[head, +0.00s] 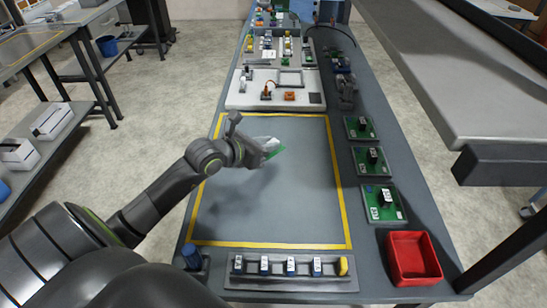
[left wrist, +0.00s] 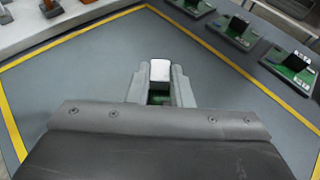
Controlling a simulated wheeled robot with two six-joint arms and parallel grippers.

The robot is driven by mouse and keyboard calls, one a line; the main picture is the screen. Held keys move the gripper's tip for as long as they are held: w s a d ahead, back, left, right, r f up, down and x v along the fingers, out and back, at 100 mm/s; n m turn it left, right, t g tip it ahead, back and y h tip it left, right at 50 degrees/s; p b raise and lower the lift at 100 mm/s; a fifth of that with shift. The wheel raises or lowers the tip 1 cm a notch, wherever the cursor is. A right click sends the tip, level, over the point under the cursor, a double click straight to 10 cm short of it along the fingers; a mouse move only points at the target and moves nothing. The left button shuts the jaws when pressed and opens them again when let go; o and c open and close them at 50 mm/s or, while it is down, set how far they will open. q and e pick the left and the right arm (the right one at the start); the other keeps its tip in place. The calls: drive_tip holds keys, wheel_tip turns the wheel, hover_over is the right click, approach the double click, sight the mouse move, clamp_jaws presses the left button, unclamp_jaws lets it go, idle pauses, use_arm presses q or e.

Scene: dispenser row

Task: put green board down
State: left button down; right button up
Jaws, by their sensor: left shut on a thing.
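My left gripper (head: 268,149) is over the upper left part of the yellow-bordered grey area (head: 290,205) on the table. A shadow lies on the mat below the arm; how high the board is above the surface I cannot tell. My right gripper is not in view.
Several green boards (head: 383,203) with black parts stand in a column right of the bordered area. A red bin (head: 412,258) is at the front right, a rack of small parts (head: 290,268) at the front. A white fixture tray (head: 275,89) lies beyond. The bordered area is otherwise clear.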

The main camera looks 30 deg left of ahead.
sight(269, 168)
use_arm(q)
wheel_tip(269, 168, down, 2)
drive_tip(key=shift+d+f, duration=0.1)
drive_tip(key=shift+d, duration=0.05)
drive_tip(key=shift+w+f, duration=0.1)
drive_tip(key=shift+f, duration=0.4)
wheel_tip(269, 168, down, 3)
drive_tip(key=shift+w+f, duration=0.1)
drive_tip(key=shift+f, duration=0.05)
drive_tip(key=c, duration=1.3)
unclamp_jaws()
drive_tip(key=shift+c, duration=0.2)
drive_tip(key=shift+o, duration=0.2)
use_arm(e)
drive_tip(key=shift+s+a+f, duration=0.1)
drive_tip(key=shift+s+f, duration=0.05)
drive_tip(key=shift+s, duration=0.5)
use_arm(q)
drive_tip(key=shift+r, duration=0.2)
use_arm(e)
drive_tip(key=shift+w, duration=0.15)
